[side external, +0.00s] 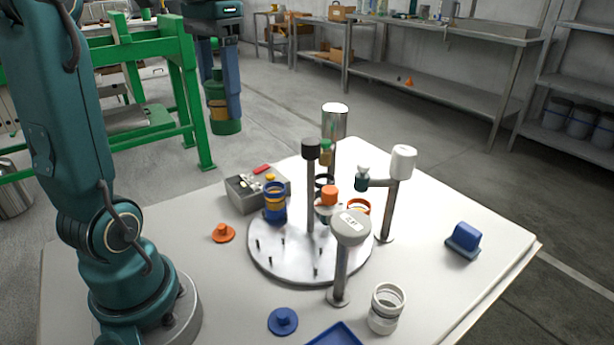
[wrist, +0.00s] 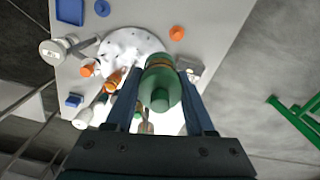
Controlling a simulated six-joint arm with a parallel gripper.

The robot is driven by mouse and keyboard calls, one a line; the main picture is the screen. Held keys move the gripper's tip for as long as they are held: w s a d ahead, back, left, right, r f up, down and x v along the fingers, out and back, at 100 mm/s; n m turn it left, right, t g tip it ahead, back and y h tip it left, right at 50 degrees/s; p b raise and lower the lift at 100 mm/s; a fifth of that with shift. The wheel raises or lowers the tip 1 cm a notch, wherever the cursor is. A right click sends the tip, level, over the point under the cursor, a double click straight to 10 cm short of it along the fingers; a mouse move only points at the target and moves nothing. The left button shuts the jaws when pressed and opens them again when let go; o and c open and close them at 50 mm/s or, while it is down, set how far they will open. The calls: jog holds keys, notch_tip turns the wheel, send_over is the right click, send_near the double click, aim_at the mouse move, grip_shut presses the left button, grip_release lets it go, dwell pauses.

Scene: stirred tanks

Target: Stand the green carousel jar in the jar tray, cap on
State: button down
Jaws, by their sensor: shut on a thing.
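The green jar (side external: 226,126) with an orange band hangs between the fingers of my gripper (side external: 221,112), high above the floor beyond the table's back-left edge. In the wrist view the green jar (wrist: 160,92) fills the space between my gripper's fingers (wrist: 160,76). Its green knobbed end faces the palm, and the cap looks to be on. A blue tray (side external: 334,336) lies at the table's front edge, partly cut off; it also shows in the wrist view (wrist: 70,11). My gripper is far from it.
The round white carousel (side external: 272,262) holds a blue jar (side external: 274,205) and pegs. Posts with a grey head (side external: 351,228) and a white head (side external: 403,160) stand around it. A white jar (side external: 386,310), blue cap (side external: 283,321), orange cap (side external: 223,233) and grey box (side external: 245,198) occupy the table.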

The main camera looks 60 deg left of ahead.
jog(key=w+d+m, duration=0.3)
jog(key=w+d, duration=0.1)
jog(key=d, duration=0.2)
jog(key=m, duration=0.9)
send_over(340, 338)
jog(key=s+d, duration=0.2)
notch_tip(340, 338, down, 23)
jog(key=shift+s+f, duration=0.1)
jog(key=shift+c, duration=1.3)
grip_release()
jog(key=shift+f, duration=0.1)
